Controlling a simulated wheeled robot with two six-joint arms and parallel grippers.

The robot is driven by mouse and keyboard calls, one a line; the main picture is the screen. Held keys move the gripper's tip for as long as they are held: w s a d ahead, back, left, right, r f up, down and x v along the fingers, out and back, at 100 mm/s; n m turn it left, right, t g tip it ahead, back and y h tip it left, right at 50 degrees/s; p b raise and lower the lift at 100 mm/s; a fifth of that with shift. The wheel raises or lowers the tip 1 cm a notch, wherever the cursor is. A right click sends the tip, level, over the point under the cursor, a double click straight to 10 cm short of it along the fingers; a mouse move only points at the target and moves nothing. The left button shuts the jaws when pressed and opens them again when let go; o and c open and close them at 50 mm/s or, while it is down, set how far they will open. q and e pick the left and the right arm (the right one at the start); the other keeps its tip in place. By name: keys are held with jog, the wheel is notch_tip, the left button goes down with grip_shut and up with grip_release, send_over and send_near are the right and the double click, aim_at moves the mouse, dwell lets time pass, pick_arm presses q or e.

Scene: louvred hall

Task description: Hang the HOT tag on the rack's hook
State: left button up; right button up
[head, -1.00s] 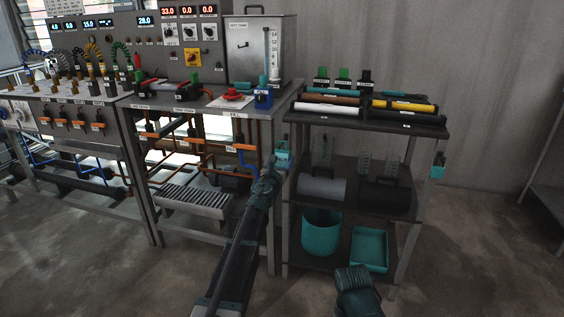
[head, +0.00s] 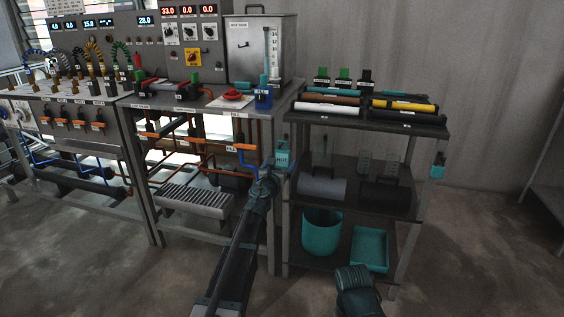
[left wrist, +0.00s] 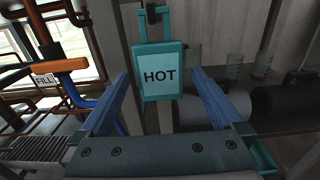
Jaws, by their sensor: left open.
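The HOT tag (head: 282,159) is a teal plate with a pale face and a loop handle on top. It hangs upright at the rack's (head: 362,122) left front post. In the left wrist view the tag (left wrist: 162,72) faces me, and a small dark hook part shows inside its loop. My left gripper (head: 275,174) is open, just below and in front of the tag. In the left wrist view its blue fingers (left wrist: 160,84) stand apart on either side of the tag, with gaps.
The workbench (head: 190,105) with orange valve handles stands left of the rack. A teal bucket (head: 321,233) and a teal tray (head: 369,249) are on the rack's bottom shelf. Another small teal item (head: 438,167) hangs at the rack's right post. Open floor lies in front.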

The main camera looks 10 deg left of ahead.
pick_arm(q)
jog(key=shift+s+a, duration=0.1)
jog(key=shift+s, duration=2.45)
jog(key=s, duration=1.3)
jog(key=shift+s+a, duration=0.25)
jog(key=shift+s, duration=0.15)
